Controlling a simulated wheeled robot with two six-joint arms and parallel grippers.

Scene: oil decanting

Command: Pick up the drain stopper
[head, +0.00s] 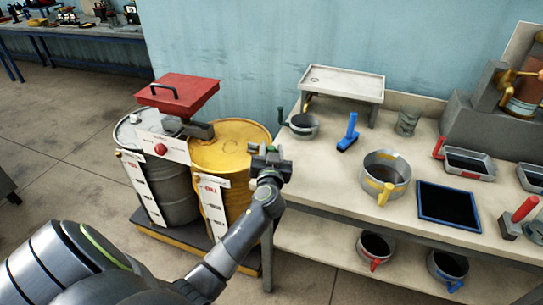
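I cannot pick out the drain stopper with certainty. A blue-handled tool (348,132) with a flat blue foot stands upright on the bench, and a red-handled tool with a grey block (519,217) stands at the right edge. A pale raised tray (343,83) with a small round mark in its floor is at the back of the bench. My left gripper (268,152) is above the right edge of the yellow drum, left of the bench. Its fingers are too small to show whether they are open, and no held object is visible. My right gripper is not in view.
Grey and yellow drums (232,145) stand left, with a red lidded box (178,92) above. Pots sit on the lower shelf.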

